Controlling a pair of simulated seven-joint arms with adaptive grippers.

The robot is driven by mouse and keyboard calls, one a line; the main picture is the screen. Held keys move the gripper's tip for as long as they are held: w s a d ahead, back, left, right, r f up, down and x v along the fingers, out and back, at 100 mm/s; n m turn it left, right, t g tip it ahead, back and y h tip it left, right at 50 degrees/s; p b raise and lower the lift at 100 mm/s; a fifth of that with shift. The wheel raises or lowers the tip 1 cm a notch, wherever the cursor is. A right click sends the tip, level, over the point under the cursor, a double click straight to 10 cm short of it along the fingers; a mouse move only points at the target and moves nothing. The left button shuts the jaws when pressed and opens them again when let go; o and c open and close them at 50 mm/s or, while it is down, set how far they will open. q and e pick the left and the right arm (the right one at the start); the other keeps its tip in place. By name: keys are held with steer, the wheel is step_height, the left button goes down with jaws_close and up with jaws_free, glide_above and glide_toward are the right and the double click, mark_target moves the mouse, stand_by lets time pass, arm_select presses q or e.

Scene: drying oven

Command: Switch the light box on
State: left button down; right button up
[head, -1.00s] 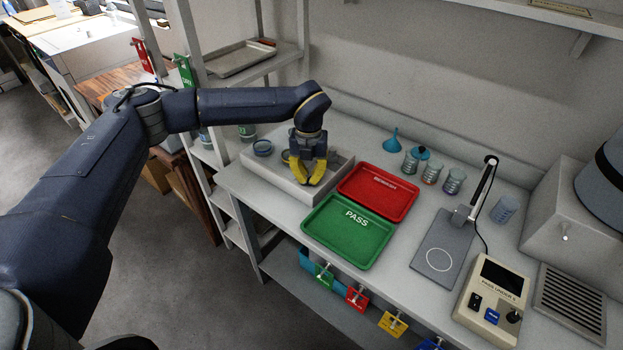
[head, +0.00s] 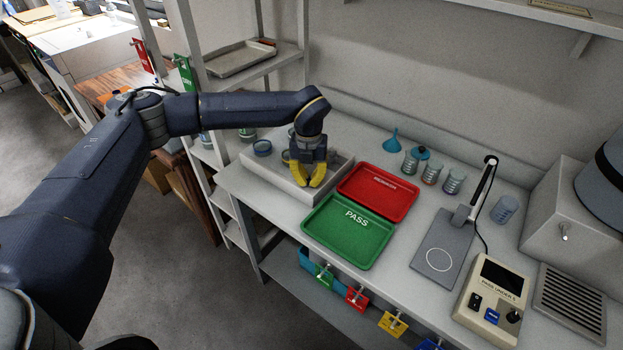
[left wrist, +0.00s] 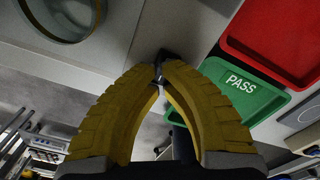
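The light box (head: 273,181) is a low pale box at the left end of the bench, with a round glass dish (head: 263,148) on top. My left gripper (head: 316,184) points down at the box's right part. In the left wrist view the yellow fingertips (left wrist: 158,74) meet, and the gripper looks shut. A small black part, perhaps the switch (left wrist: 163,56), shows just beyond the tips on the box (left wrist: 112,28). I cannot tell whether the tips touch it. No glow shows on the box. My right gripper is not in view.
A red tray (head: 378,192) and a green PASS tray (head: 347,232) lie just right of the light box. Small beakers (head: 453,181), a blue funnel (head: 391,140), a lamp stand (head: 442,253) and a beige meter (head: 489,306) stand further right. A shelf rack (head: 216,185) is on the left.

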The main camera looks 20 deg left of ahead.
mark_target(309, 182)
arm_select(q)
steer(key=shift+f, duration=0.25)
steer(key=shift+r, duration=3.55)
